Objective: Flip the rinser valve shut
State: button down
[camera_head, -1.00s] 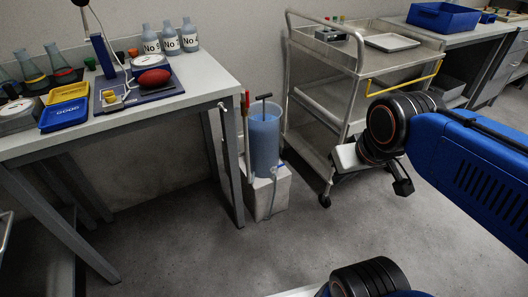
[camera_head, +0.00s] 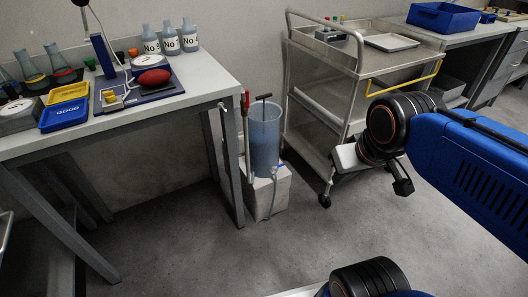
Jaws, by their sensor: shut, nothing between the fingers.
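A blue translucent cylinder (camera_head: 264,142) with a dark T-shaped handle (camera_head: 264,98) stands upright on a white block (camera_head: 267,193) on the floor, beside the bench leg. A pale upright pipe with a small red lever (camera_head: 245,99) at its top stands just left of the cylinder. It looks like the rinser valve; its exact setting is too small to tell. A thin hose (camera_head: 273,184) hangs down the block's front. My gripper (camera_head: 402,187) is partly hidden behind my wrist at the right, in front of the cart. It is shut and empty, well apart from the red lever.
A bench (camera_head: 120,120) at the left holds bottles, flasks, yellow and blue trays and a red oval object. A metal cart (camera_head: 325,150) stands just right of the cylinder. A blue bin (camera_head: 437,18) is on the back right bench. The floor (camera_head: 220,255) in front is clear.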

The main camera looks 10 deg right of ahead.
aim_at(246, 110)
jog(key=k+l+u, duration=0.1)
jog(key=u, duration=0.25)
jog(key=k+l+u, duration=0.15)
jog(key=l+u, duration=0.2)
jog(key=k+l+u, duration=0.1)
jog(key=u, duration=0.25)
